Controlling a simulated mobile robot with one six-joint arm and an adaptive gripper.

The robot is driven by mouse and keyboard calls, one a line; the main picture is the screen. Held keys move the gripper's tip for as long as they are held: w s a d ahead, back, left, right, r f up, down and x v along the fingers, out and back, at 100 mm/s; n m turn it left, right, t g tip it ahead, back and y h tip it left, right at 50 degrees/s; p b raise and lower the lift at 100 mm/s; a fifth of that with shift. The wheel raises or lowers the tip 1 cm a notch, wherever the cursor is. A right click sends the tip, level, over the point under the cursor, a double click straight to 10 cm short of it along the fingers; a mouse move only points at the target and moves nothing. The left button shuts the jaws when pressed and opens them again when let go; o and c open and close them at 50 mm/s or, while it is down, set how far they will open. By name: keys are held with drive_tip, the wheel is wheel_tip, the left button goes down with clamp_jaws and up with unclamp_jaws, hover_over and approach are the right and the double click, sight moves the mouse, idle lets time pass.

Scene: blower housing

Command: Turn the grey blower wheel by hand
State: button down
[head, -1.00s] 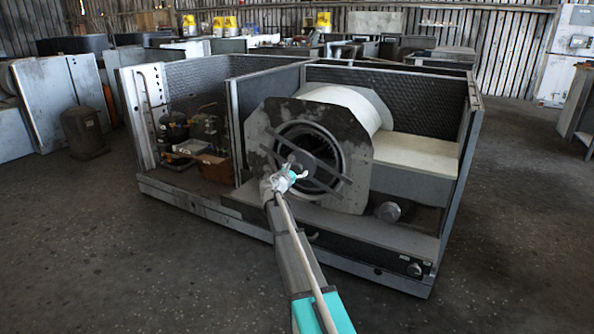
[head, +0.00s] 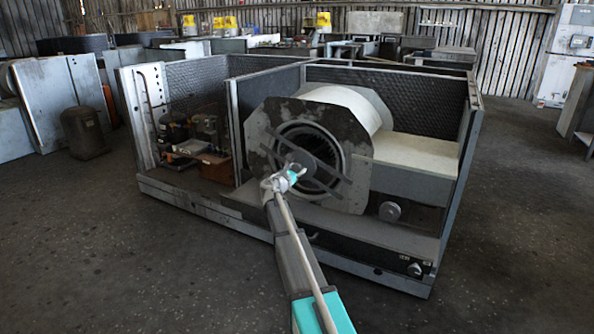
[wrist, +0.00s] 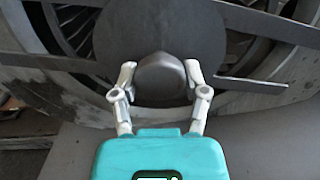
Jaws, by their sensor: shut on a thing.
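The grey blower wheel (head: 300,141) sits inside the round opening of the pale blower housing (head: 357,185), its vanes showing in a dark ring. In the wrist view its vanes (wrist: 72,28) show at the upper left, behind a dark round disc (wrist: 160,32) with flat bars across the opening. A dark rounded knob (wrist: 160,78) stands out at the disc's lower middle. My gripper (wrist: 158,75) has a finger on each side of this knob and is shut on it. In the head view my gripper (head: 285,178) is in front of the opening and hides part of it.
The housing stands in an open metal cabinet with a front base rail (head: 390,278). A divider (head: 234,130) separates it from a compartment with a brown box (head: 212,165) and pipes. A round grey part (head: 389,211) lies right of the housing. The floor in front is clear.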

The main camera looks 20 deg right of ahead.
drive_tip(key=shift+w, duration=0.15)
drive_tip(key=shift+c, duration=0.5)
unclamp_jaws()
drive_tip(key=v, duration=1.2)
